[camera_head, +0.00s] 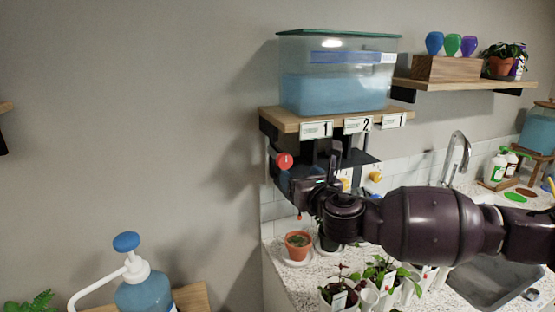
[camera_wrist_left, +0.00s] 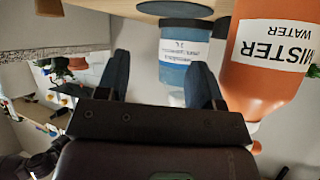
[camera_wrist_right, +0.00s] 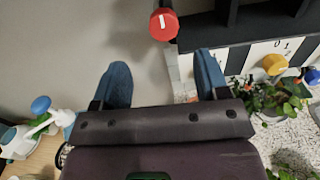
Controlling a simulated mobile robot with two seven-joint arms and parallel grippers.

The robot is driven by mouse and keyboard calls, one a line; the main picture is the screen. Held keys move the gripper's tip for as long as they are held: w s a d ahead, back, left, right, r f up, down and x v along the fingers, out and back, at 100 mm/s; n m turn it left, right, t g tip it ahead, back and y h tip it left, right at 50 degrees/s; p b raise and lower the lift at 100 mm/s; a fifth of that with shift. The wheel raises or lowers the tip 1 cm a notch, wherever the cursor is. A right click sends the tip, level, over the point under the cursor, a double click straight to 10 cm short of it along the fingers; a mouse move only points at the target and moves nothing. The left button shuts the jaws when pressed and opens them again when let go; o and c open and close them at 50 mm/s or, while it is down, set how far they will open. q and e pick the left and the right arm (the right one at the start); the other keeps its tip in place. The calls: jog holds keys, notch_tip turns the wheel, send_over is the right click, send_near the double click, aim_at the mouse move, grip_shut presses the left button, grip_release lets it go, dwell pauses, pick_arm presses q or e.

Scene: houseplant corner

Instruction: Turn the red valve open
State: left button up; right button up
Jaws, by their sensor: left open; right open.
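The red valve (camera_head: 284,161) is a round knob with a white mark, below the left end of the tank shelf. In the right wrist view the red valve (camera_wrist_right: 163,24) lies ahead of the fingertips, between their lines, with its mark near upright. My right gripper (camera_wrist_right: 160,66) is open and empty, apart from the valve. In the head view my right gripper (camera_head: 291,181) is just below the valve, partly hidden by its own wrist. My left gripper (camera_wrist_left: 160,70) is open and empty, and shows only in its own wrist view.
A clear water tank (camera_head: 335,80) stands on the wooden shelf (camera_head: 284,121). A yellow knob (camera_head: 375,177) is right of the valve. Potted plants (camera_head: 298,245) stand on the counter below. An orange mister bottle (camera_wrist_left: 265,60) is close to the left gripper's right finger.

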aim_at(286, 162)
jog(key=p+x, duration=0.1)
jog(key=x, duration=0.9)
jog(key=shift+w+d, duration=0.1)
jog(key=shift+w, duration=0.25)
jog(key=shift+c, duration=0.2)
jog(key=c, duration=0.8)
jog(key=shift+c, duration=0.2)
